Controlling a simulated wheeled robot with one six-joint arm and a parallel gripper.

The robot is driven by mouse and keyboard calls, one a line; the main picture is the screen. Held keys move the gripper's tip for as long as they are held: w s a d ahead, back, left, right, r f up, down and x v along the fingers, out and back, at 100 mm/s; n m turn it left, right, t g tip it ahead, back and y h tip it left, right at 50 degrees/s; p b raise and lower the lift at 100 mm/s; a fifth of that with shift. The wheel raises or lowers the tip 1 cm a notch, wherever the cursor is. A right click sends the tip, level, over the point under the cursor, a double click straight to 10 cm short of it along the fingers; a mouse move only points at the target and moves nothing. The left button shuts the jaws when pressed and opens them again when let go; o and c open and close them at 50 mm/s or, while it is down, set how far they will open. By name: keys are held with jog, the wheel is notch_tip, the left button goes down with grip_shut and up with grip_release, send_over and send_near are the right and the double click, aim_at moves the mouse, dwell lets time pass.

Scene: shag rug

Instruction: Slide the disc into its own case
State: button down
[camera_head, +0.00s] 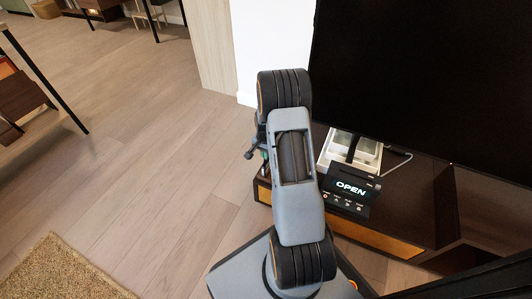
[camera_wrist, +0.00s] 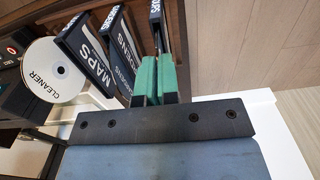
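A white disc marked CLEANER (camera_wrist: 54,71) shows its face at the left of the wrist view, beside a dark device. Dark cases with white lettering stand near it: one marked MAPS (camera_wrist: 76,48) and one whose letters end in ENS (camera_wrist: 112,45). Another lettered dark case (camera_wrist: 156,12) is seen nearly edge-on at the top, beyond my fingertips. My gripper (camera_wrist: 158,62) has its green-padded fingers close together, pointing toward that case. Whether something thin is between the pads is unclear. In the head view, my arm hides most of the gripper and the cases.
The black device with an OPEN display (camera_head: 352,189) sits on a dark low cabinet (camera_head: 412,195), with a white tray (camera_head: 366,158) behind it. A large black screen (camera_head: 430,80) stands at the back right.

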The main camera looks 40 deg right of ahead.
jog(key=shift+f+b, duration=1.15)
jog(key=shift+f, duration=0.7)
jog(key=c, duration=1.3)
grip_release()
jog(key=shift+r, duration=0.1)
notch_tip(320, 180, up, 14)
jog(key=p, duration=0.6)
